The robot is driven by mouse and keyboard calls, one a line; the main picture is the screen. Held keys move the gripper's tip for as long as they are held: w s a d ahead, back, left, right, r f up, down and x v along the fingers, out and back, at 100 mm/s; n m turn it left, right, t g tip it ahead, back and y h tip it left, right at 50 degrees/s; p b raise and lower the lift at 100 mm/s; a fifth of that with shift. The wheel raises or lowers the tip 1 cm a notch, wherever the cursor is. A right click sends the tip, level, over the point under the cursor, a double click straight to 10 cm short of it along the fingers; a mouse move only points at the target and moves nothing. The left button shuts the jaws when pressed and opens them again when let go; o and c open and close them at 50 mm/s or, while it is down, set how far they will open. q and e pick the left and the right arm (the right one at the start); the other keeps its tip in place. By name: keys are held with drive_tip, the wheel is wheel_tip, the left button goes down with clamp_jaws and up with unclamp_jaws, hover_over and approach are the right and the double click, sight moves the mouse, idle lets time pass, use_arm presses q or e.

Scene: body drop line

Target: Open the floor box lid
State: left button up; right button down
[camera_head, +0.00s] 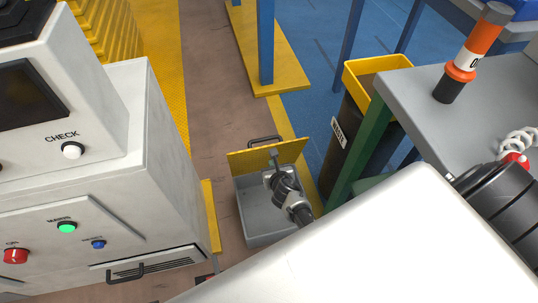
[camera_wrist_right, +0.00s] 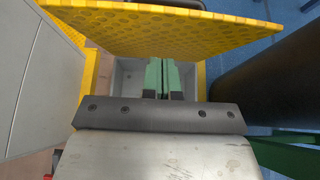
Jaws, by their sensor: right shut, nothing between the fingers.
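The floor box (camera_head: 248,225) is a grey open-topped bin set low on the floor in the middle of the head view. Its yellow lid (camera_head: 245,160) stands raised at the far edge, with a dark handle (camera_head: 265,139) on its far side. My right gripper (camera_head: 273,156) reaches over the box, close to the near face of the lid. In the right wrist view its green fingers (camera_wrist_right: 163,80) are together and empty, in front of the box's grey inside (camera_wrist_right: 130,75). The lid's studded yellow face (camera_wrist_right: 160,35) spans above them. My left gripper is not in view.
A white control cabinet (camera_head: 150,165) stands left of the box. A dark bin with a yellow rim (camera_head: 351,88) and a grey table (camera_head: 415,100) with an orange-and-black cylinder (camera_head: 476,45) stand to the right. Brown floor (camera_head: 212,90) lies open beyond the lid.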

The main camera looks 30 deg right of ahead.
sight(267, 148)
drive_tip(key=w, duration=0.2)
drive_tip(key=w+d, duration=0.1)
drive_tip(key=w, duration=0.1)
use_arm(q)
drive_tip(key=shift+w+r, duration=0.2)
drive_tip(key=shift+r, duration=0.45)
use_arm(e)
drive_tip(key=shift+w+d+r, duration=0.15)
drive_tip(key=shift+w+r, duration=0.05)
drive_tip(key=shift+w, duration=0.35)
